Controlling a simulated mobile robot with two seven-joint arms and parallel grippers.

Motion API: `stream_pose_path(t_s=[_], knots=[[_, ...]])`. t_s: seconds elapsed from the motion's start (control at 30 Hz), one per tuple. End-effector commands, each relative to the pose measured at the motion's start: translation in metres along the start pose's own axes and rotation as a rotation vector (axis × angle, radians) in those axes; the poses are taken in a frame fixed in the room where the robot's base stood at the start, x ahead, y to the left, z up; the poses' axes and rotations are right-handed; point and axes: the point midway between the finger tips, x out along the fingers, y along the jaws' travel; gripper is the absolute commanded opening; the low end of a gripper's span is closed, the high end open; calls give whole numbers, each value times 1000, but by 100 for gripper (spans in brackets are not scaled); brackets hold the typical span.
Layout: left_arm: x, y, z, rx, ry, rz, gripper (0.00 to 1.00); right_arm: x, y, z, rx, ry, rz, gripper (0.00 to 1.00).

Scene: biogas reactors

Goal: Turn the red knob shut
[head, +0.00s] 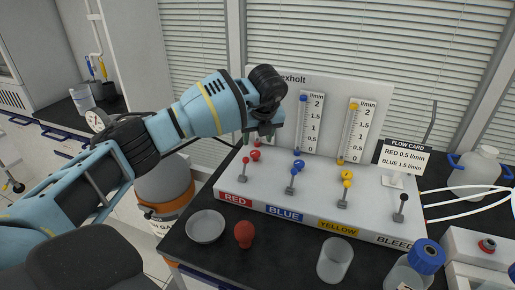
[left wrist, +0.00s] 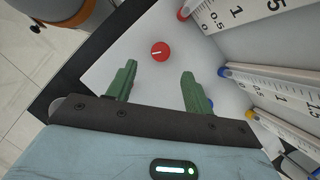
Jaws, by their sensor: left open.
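The red knob (head: 255,155) sits on the white panel base above the RED label, just below my left gripper (head: 260,138). In the left wrist view the red knob (left wrist: 160,51) is round with a white line across it, slightly slanted. It lies beyond the fingertips and about midway between them. My left gripper (left wrist: 158,75) shows two green fingers spread apart with nothing between them. In the head view my left wrist hides the red gauge tube; part of its scale (left wrist: 237,14) shows in the left wrist view. My right gripper is not in view.
The blue knob (head: 298,164) and yellow knob (head: 346,174) are to the right. A flow card (head: 404,157) stands at right. A dish (head: 205,226), red bulb (head: 244,235) and beaker (head: 335,259) stand in front.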

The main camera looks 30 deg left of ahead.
Motion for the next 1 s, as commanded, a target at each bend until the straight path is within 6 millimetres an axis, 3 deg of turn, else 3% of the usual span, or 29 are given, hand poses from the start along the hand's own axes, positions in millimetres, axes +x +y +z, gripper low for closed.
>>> stream_pose_path(t_s=[0.3, 0.5, 0.87, 1.0], knots=[[47, 0, -2, 1, 2, 3, 52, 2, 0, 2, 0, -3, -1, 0], [67, 0, -1, 1, 1, 2, 52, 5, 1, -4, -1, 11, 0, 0], [72, 0, 0, 2, -1, 0, 52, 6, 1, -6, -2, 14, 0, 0], [72, 0, 0, 1, 0, 0, 36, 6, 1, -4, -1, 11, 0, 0]])
